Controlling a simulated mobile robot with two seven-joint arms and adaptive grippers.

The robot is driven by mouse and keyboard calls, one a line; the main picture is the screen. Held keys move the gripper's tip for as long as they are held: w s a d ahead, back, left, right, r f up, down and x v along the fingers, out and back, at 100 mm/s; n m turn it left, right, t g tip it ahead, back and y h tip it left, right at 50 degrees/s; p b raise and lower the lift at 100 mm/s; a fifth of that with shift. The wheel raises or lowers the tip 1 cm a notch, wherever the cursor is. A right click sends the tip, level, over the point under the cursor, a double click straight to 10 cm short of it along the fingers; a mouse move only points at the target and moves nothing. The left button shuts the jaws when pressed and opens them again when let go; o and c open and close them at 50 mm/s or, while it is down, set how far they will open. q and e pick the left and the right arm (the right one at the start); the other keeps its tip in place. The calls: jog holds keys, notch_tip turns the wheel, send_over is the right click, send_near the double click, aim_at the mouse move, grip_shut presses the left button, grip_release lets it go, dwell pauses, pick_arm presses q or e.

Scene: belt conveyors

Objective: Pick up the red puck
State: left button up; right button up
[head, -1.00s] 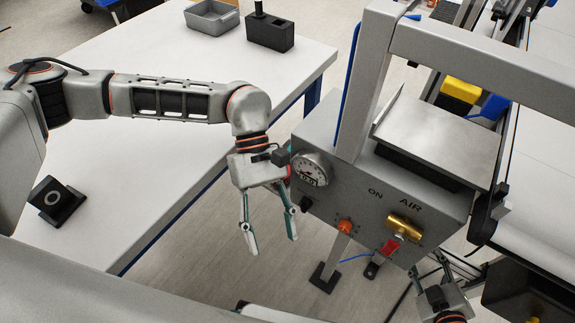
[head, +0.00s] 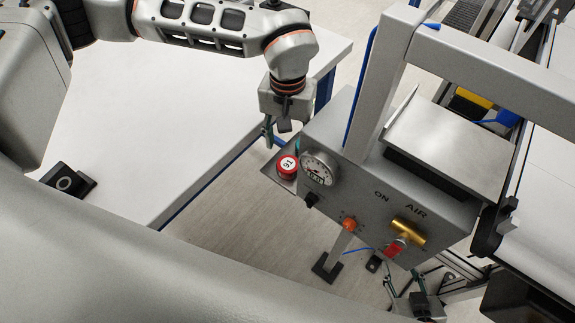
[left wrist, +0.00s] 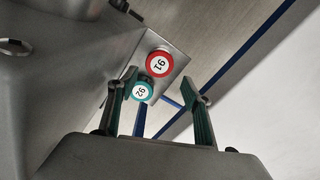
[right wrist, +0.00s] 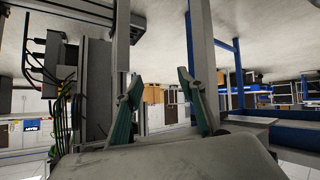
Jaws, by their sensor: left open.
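The red puck (head: 287,167), labelled 91, sits on a small metal shelf (head: 268,171) on the left side of the grey machine. It also shows in the left wrist view (left wrist: 159,57), beside a teal puck (left wrist: 142,91) labelled 92. My left gripper (head: 283,141) points down just behind the red puck in the head view, its fingers apart and empty. My right gripper (right wrist: 158,78) is open and empty, low at the right of the head view.
The grey machine (head: 340,205) with a gauge (head: 317,169), knobs and a brass valve (head: 408,231) stands close right of the shelf. A white table (head: 150,120) lies to the left, bearing a black block (head: 68,183). Conveyors (head: 545,200) stand at the far right.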

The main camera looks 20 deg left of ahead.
aim_at(288, 164)
pick_arm(q)
notch_tip(288, 164, down, 9)
jog(key=shift+b, duration=0.5)
jog(key=c, duration=0.9)
